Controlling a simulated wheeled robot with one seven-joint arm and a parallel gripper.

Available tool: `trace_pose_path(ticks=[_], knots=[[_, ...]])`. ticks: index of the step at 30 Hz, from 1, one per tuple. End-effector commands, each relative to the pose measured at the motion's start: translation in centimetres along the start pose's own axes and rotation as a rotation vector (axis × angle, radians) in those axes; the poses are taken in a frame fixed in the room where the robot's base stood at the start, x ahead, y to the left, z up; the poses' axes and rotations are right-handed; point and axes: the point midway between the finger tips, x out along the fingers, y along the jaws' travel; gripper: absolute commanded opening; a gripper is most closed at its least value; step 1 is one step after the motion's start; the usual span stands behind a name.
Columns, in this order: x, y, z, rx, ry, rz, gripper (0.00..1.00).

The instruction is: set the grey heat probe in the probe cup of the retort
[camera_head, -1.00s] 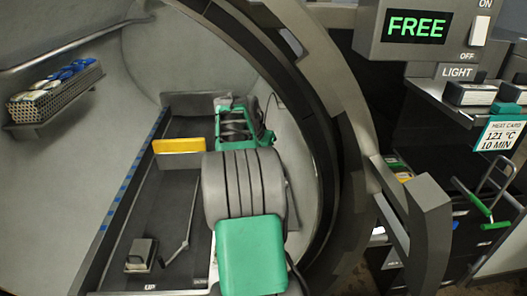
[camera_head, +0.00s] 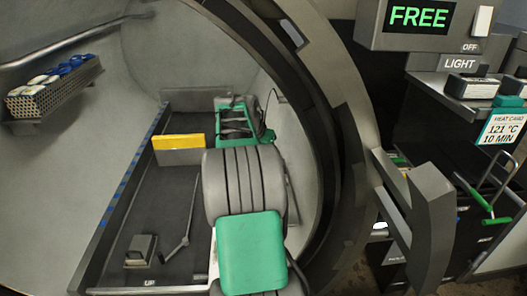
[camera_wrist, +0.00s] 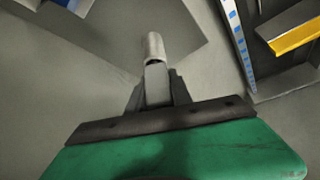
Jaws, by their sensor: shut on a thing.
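The grey heat probe (camera_wrist: 154,47) is a short, light grey cylinder in the wrist view. My gripper (camera_wrist: 156,78) is shut on its near end, and the probe sticks out beyond the fingertips. Bare grey retort wall lies behind it, and no contact is visible. In the head view my green and grey arm reaches into the open retort (camera_head: 185,60); the fingertips and the probe are hidden behind it. I cannot make out the probe cup for certain in either view.
A perforated basket (camera_head: 55,92) with blue and white packs sits on the left wall shelf. A yellow plate (camera_head: 180,142) stands on the dark retort floor, with a small grey block (camera_head: 140,250) and thin rod nearer. The heavy door ring (camera_head: 330,120) curves close right of my arm.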

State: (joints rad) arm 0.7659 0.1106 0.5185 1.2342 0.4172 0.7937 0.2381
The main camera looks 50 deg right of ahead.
Motion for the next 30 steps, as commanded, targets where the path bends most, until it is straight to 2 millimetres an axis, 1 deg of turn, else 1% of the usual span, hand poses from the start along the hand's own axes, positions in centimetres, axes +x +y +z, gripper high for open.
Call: trace_pose_path(ticks=[24,25,30], knots=[[0.69,-0.01,0.39,0.000,0.000,0.000,0.00],[0.70,0.00,0.40,0.000,0.000,0.000,0.28],[0.69,0.00,0.39,0.000,0.000,0.000,0.42]])
